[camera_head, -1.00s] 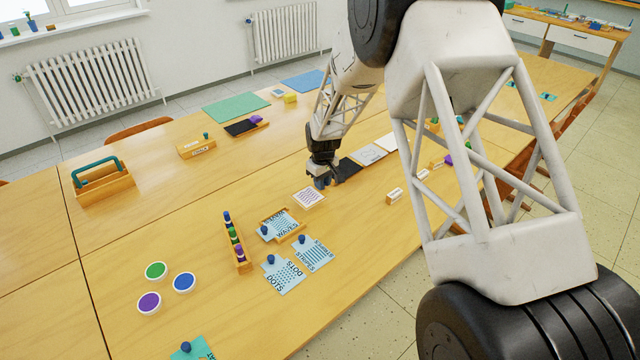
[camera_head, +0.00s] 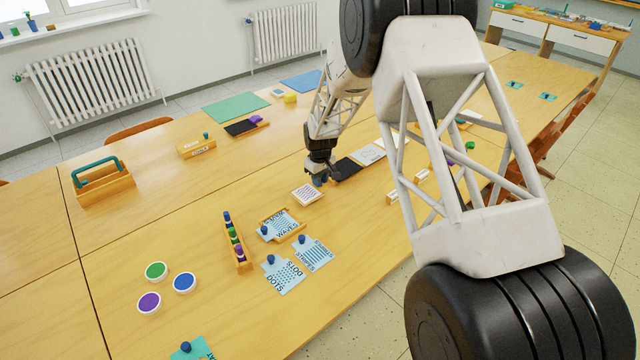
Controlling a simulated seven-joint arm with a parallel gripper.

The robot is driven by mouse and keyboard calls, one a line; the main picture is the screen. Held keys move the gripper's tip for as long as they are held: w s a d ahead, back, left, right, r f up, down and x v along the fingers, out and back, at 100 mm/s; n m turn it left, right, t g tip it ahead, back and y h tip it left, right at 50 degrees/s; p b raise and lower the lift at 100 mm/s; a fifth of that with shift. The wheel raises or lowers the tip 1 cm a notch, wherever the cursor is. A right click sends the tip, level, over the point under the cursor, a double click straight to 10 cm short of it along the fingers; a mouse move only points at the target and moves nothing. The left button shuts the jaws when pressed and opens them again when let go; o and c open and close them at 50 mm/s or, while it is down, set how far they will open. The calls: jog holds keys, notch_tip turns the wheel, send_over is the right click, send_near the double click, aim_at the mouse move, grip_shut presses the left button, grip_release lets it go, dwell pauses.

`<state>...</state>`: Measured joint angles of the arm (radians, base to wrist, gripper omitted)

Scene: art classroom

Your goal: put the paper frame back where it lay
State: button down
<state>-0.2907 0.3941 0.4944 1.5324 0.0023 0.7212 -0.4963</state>
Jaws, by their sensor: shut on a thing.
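A small white-bordered square with a wavy purplish pattern, which I take as the paper frame (camera_head: 306,195), is at the middle of the table. My gripper (camera_head: 320,182) is at its right far edge and is shut on it. The hold itself is small and partly hidden by the dark fingers. Whether the frame touches the table or is slightly above it, I cannot tell. To the right of my gripper lie a dark flat panel (camera_head: 346,168) and a pale sheet (camera_head: 368,154).
A wooden tray with the WAVES plate (camera_head: 279,228) lies in front of the frame, with STRIPES (camera_head: 312,254) and DOTS (camera_head: 284,276) plates nearby. A rack of coloured knobs (camera_head: 237,246) stands left. Bare table lies left of the frame.

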jog(key=shift+f, duration=0.95)
jog(key=c, duration=1)
grip_release()
jog(key=shift+f, duration=0.1)
notch_tip(320, 180, up, 12)
